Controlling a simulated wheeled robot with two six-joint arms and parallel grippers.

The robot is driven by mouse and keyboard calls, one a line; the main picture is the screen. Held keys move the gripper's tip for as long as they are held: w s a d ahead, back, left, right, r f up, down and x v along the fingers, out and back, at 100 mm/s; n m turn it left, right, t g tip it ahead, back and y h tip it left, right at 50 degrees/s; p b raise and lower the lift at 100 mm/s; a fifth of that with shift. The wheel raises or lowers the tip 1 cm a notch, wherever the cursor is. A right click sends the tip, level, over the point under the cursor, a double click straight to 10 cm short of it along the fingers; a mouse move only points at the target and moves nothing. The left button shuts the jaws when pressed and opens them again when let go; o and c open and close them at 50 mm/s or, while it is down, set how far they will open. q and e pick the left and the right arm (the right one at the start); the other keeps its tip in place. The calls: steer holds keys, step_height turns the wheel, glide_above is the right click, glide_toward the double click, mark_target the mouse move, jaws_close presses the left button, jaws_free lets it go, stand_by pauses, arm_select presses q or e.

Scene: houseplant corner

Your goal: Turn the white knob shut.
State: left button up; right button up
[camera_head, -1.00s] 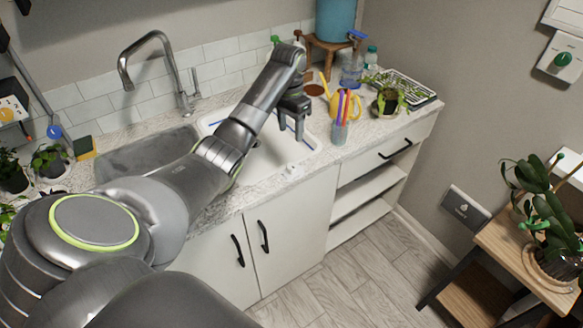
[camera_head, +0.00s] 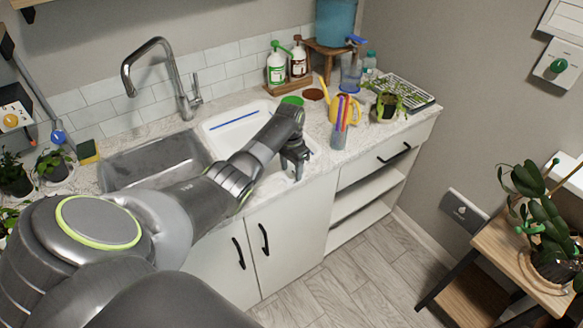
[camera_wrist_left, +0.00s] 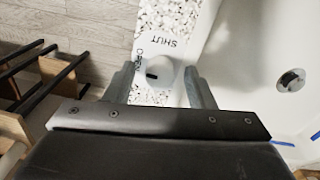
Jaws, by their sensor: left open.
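The white knob (camera_wrist_left: 165,75) stands at the front edge of the speckled counter in the left wrist view. A short black mark shows on its left side. The print OPEN is at its upper left and SHUT is above it, on a white plate. My left gripper (camera_wrist_left: 160,82) is open, with one finger on each side of the knob; I cannot tell whether either touches it. In the head view my left gripper (camera_head: 294,170) points down at the counter's front edge and largely hides the knob. My right gripper is not in view.
A white basin (camera_head: 213,129) with a blue strip lies behind the gripper; its drain (camera_wrist_left: 291,80) shows in the wrist view. A yellow watering can (camera_head: 346,106), a cup of coloured sticks (camera_head: 339,136) and a potted plant (camera_head: 388,106) stand to the right. A metal sink (camera_head: 150,165) is left.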

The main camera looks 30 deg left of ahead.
arm_select(q)
steer(key=c, duration=1)
steer(key=shift+m, duration=0.4)
steer(key=m, duration=0.3)
steer(key=shift+p, duration=0.4)
steer(key=m, duration=0.4)
steer(key=shift+m, duration=0.3)
steer(key=m, duration=0.5)
steer(key=shift+w+d+p, duration=0.1)
steer(key=shift+p, duration=0.3)
steer(key=shift+m, duration=2.1)
steer(key=shift+m+y, duration=0.3)
